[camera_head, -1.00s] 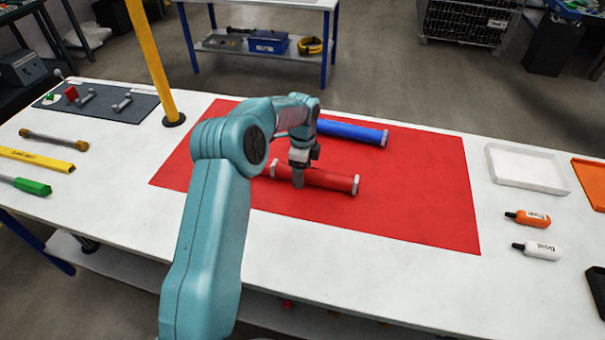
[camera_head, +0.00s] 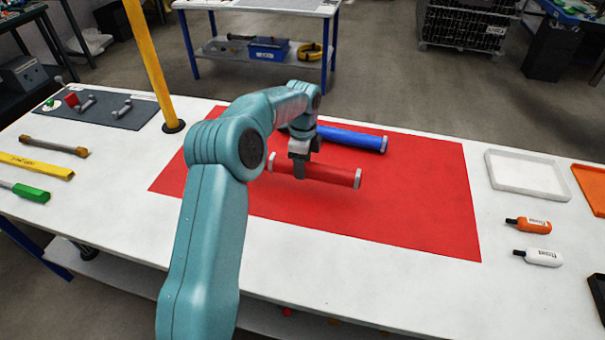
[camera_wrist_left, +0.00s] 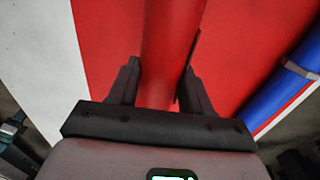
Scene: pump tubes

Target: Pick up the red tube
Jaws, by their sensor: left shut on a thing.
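The red tube (camera_head: 330,174) has pale end caps and lies across my left gripper (camera_head: 299,170) in the head view, a little above the red mat. My left gripper is shut around the tube's body, left of its middle. In the left wrist view, the red tube (camera_wrist_left: 170,50) runs between the two dark fingers of my left gripper (camera_wrist_left: 160,85). My right gripper is not in view.
A blue tube (camera_head: 350,137) lies behind on the red mat (camera_head: 420,200), partly hidden by my arm. A yellow post (camera_head: 150,65) stands at the left. A white tray (camera_head: 527,187) and two bottles are at the right. The mat's right part is clear.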

